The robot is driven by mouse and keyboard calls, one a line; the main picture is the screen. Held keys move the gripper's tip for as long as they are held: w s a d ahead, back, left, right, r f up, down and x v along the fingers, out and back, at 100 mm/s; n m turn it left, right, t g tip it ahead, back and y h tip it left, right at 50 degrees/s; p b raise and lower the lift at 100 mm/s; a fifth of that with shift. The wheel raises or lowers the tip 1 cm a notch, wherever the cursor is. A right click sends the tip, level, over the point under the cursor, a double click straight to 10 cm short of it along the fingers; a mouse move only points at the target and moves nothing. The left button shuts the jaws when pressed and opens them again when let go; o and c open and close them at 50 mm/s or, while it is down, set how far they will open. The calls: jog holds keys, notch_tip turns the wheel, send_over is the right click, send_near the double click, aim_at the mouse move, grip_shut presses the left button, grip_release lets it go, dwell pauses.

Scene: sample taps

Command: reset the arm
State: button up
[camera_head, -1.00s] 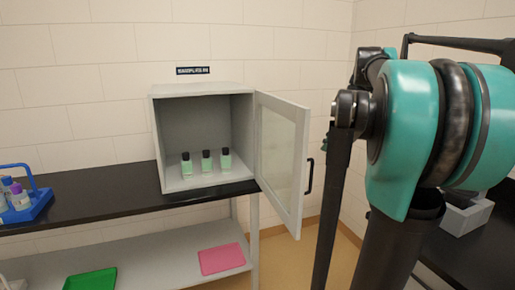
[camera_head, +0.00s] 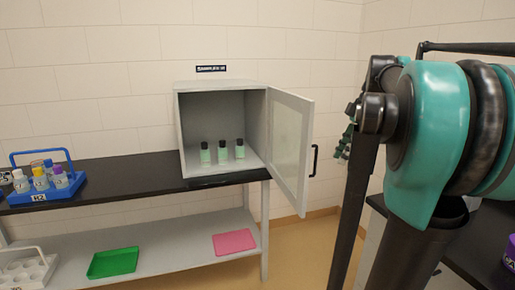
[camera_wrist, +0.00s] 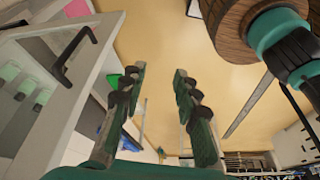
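My gripper (camera_wrist: 158,105) shows in the wrist view with its two green and black fingers apart and nothing between them. In the head view my own arm fills the right side and hides much of what is behind it; only a small part of the gripper shows past it. The grey cabinet (camera_head: 182,130) stands on the black bench with its door (camera_head: 291,150) swung open to the right. Several small bottles with black caps and pale green contents, among them the middle bottle (camera_head: 222,153), stand upright inside. In the wrist view the door's dark handle (camera_wrist: 72,50) is left of my gripper, apart from it.
A blue carrier (camera_head: 70,187) with several vials stands on the bench at the left. A green tray (camera_head: 113,262) and a pink tray (camera_head: 234,242) lie on the lower shelf, with a white rack (camera_head: 28,272) at its left end. Another dark bench is at the right.

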jog(key=s+a+f+m+t+h, duration=0.1)
jog(key=s+f+m, duration=0.3)
jog(key=f, duration=0.7)
jog(key=s+a+f+m+t+h, duration=0.1)
jog(key=s+a+f+m, duration=0.2)
jog(key=f+m, duration=0.4)
jog(key=s+a+f+m+t+h, duration=0.2)
jog(key=s+f+m, duration=0.3)
jog(key=f, duration=1.1)
jog(key=shift+s+a+f+m, duration=0.15)
jog(key=shift+s+f+m, duration=0.2)
jog(key=shift+m, duration=0.35)
jog(key=shift+r, duration=0.15)
